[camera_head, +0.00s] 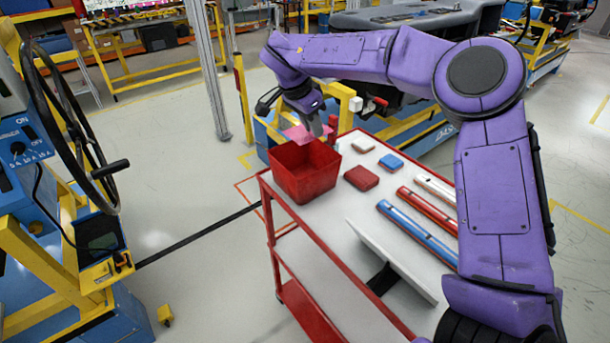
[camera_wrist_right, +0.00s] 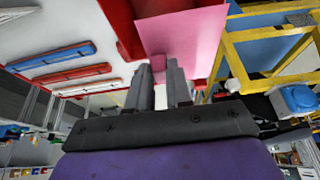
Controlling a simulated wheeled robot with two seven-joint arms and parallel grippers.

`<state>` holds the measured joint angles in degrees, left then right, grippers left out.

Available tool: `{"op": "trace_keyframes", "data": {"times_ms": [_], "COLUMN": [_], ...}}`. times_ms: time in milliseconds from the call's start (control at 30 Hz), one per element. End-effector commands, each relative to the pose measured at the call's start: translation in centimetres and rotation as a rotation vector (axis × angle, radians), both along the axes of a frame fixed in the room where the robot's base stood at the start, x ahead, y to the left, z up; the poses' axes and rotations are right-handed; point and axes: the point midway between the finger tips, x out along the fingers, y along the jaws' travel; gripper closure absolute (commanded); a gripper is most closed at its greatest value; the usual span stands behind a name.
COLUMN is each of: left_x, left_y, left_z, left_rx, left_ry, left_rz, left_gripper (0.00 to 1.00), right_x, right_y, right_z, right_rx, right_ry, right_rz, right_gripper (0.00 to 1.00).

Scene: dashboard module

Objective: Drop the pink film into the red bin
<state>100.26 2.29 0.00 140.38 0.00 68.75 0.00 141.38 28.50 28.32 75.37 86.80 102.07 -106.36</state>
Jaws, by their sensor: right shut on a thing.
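The pink film (camera_head: 300,133) hangs from my right gripper (camera_head: 316,124) at the back rim of the red bin. In the right wrist view the film (camera_wrist_right: 185,38) spreads flat just beyond the fingertips (camera_wrist_right: 160,70), partly in front of the red bin's wall (camera_wrist_right: 122,25). The right gripper is shut on the film. The red bin (camera_head: 305,180) stands open at the top on the far left corner of the cart. I cannot tell whether the film touches the rim. My left gripper does not show.
The red-framed cart (camera_head: 350,215) has a white top. It carries a red block (camera_head: 361,178), a blue block (camera_head: 391,162), and blue (camera_head: 415,232), red (camera_head: 427,208) and white bars (camera_head: 436,188). A blue and yellow structure (camera_head: 262,135) stands behind the bin.

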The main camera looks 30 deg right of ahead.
Motion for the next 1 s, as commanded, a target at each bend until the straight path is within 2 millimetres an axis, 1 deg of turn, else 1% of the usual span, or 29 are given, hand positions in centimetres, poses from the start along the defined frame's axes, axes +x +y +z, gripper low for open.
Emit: {"op": "trace_keyframes", "data": {"times_ms": [33, 67, 100, 133, 367, 467, 567, 800, 900, 1000], "left_x": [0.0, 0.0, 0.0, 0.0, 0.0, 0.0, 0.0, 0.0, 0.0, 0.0], "left_y": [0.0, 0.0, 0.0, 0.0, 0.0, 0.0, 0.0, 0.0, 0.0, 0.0], "left_z": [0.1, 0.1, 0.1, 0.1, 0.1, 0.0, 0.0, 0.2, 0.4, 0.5], "left_rx": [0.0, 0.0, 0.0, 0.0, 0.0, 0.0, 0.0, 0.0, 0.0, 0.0], "left_ry": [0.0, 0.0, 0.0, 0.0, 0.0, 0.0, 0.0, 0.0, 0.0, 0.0], "left_rz": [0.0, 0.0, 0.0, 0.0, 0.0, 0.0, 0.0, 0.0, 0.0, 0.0], "left_gripper": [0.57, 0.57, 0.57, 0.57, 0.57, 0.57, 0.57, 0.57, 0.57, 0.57], "right_x": [0.0, 0.0, 0.0, 0.0, 0.0, 0.0, 0.0, -0.2, -0.2, -0.3], "right_y": [0.0, 0.0, 0.0, 0.0, 0.0, 0.1, 0.7, 2.9, 3.5, 3.9], "right_z": [0.1, 0.1, 0.1, 0.1, 0.0, 0.4, 1.8, 7.2, 8.7, 9.6], "right_rx": [0.0, 0.0, 0.0, 0.0, 0.0, -0.001, -0.002, -0.002, -0.002, -0.001], "right_ry": [0.0, 0.0, 0.0, 0.0, 0.0, -0.001, -0.005, -0.004, -0.003, 0.0], "right_rz": [0.0, 0.0, 0.0, 0.0, 0.0, 0.0, 0.0, -0.001, -0.001, 0.0], "right_gripper": [1.0, 0.74, 0.61, 0.51, 0.51, 0.51, 0.51, 0.51, 0.51, 0.51]}}
